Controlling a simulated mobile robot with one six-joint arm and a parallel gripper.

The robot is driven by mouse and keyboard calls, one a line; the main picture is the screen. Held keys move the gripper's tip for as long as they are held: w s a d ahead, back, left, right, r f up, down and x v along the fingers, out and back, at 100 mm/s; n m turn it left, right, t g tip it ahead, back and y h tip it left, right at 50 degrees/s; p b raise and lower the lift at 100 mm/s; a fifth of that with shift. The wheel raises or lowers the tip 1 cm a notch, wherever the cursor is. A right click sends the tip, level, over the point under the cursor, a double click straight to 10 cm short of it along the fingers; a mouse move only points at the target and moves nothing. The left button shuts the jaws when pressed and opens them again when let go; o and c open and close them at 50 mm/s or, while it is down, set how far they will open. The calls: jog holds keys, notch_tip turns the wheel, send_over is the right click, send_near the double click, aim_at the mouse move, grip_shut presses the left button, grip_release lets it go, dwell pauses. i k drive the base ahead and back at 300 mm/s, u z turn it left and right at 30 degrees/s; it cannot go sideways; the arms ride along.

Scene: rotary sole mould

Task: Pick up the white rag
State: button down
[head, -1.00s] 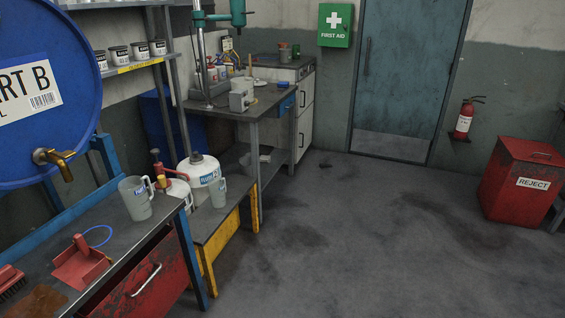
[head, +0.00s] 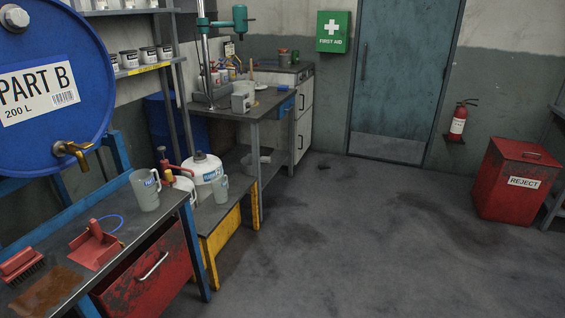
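I cannot make out a white rag for certain in the head view. A small flat whitish thing (head: 262,88) lies on the far workbench (head: 262,105), too small to tell what it is. My gripper is not in view.
The near bench holds a jug (head: 145,190), a red dustpan (head: 95,245), a brush (head: 22,266) and a brown stain. A red reject bin (head: 515,185) stands at right.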

aim_at(263, 159)
jog(key=u, duration=0.15)
jog(key=i, duration=0.95)
jog(key=z, duration=0.1)
